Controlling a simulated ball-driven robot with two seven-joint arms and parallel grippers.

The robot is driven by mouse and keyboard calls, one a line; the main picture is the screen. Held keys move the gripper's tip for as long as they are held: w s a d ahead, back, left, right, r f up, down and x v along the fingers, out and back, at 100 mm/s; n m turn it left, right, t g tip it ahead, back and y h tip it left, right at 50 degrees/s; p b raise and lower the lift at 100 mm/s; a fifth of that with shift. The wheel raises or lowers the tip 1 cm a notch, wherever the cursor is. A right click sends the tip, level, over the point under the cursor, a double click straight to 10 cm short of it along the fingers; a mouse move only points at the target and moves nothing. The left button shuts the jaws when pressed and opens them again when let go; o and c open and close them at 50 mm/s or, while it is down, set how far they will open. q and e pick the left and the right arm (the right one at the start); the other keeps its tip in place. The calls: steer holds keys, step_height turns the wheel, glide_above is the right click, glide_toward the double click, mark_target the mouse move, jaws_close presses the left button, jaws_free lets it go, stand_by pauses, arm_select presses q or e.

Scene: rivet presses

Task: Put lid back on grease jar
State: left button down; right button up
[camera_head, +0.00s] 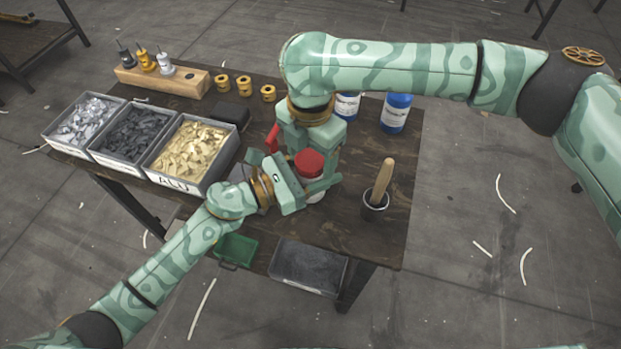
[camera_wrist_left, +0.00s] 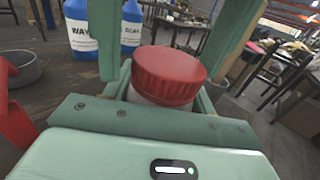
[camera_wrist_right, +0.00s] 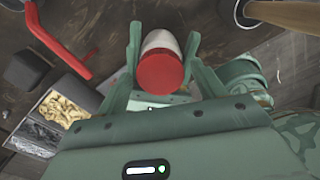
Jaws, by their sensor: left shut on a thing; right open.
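The red lid (camera_head: 309,162) sits on top of the white grease jar (camera_head: 313,183) near the middle of the table. The lid also shows large in the left wrist view (camera_wrist_left: 169,75) and the right wrist view (camera_wrist_right: 160,72). I cannot tell whether it is screwed down. My left gripper (camera_head: 307,190) is shut on the jar's body, its fingers partly hiding it. My right gripper (camera_wrist_right: 163,55) is open above, its two fingers on either side of the lid with visible gaps.
A dark cup with a wooden-handled brush (camera_head: 383,183) stands to the right. Blue bottles (camera_head: 396,112) stand behind. A red-handled tool (camera_wrist_right: 75,62) is left of the jar. The ALU bin (camera_head: 190,152) and other bins sit further left. The table's front right is clear.

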steer(key=shift+c, duration=0.3)
steer(key=c, duration=1)
steer(key=shift+o, duration=0.2)
steer(key=m, duration=0.5)
steer(key=o, duration=1.1)
steer(key=shift+o, duration=0.2)
steer(key=shift+r, duration=0.1)
step_height(320, 180, up, 12)
arm_select(q)
steer(key=shift+c, duration=2.1)
jaws_free()
